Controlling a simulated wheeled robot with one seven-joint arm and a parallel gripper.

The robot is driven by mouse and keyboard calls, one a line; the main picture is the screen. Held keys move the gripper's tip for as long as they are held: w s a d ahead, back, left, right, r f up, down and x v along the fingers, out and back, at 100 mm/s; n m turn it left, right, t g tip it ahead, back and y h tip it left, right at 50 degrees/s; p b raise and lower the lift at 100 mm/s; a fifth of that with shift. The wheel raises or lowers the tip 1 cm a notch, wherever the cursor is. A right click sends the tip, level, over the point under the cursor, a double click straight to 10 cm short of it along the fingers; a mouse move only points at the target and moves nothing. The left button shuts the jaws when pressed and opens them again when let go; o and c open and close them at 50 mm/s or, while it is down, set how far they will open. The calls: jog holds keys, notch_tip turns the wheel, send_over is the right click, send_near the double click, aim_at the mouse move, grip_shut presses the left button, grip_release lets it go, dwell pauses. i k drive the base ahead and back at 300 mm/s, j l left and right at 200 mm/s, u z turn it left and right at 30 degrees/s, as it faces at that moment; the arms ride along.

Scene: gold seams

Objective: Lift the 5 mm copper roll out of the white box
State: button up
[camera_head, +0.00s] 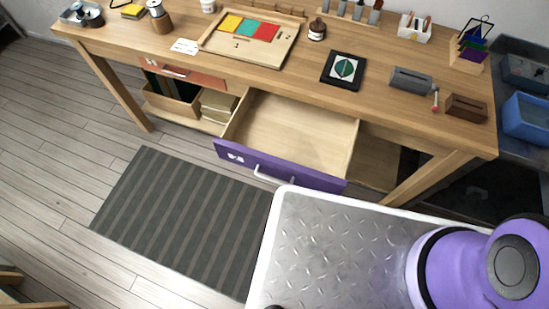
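A small white box (413,35) stands at the back right of the wooden workbench. Several brownish upright pieces show in it. They are too small to tell which is the 5 mm copper roll. My purple arm shows at the lower right, over my grey base top. My gripper is not in view, so I cannot see whether it is open or shut.
The bench (210,72) has an open, empty-looking drawer (290,130) with a purple front sticking out. A framed leaf picture (343,70), a grey block (410,80), a brown block (466,107) and a rack (468,52) stand near the box. Blue bins (525,115) lie right.

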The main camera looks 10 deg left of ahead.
aim_at(425, 25)
jog(key=l+u, duration=0.25)
jog(key=l, duration=0.65)
jog(key=i+l+u, duration=0.2)
jog(key=i+l, duration=0.15)
jog(key=l, duration=0.3)
jog(key=i+l+u, duration=0.1)
jog(key=l, duration=0.25)
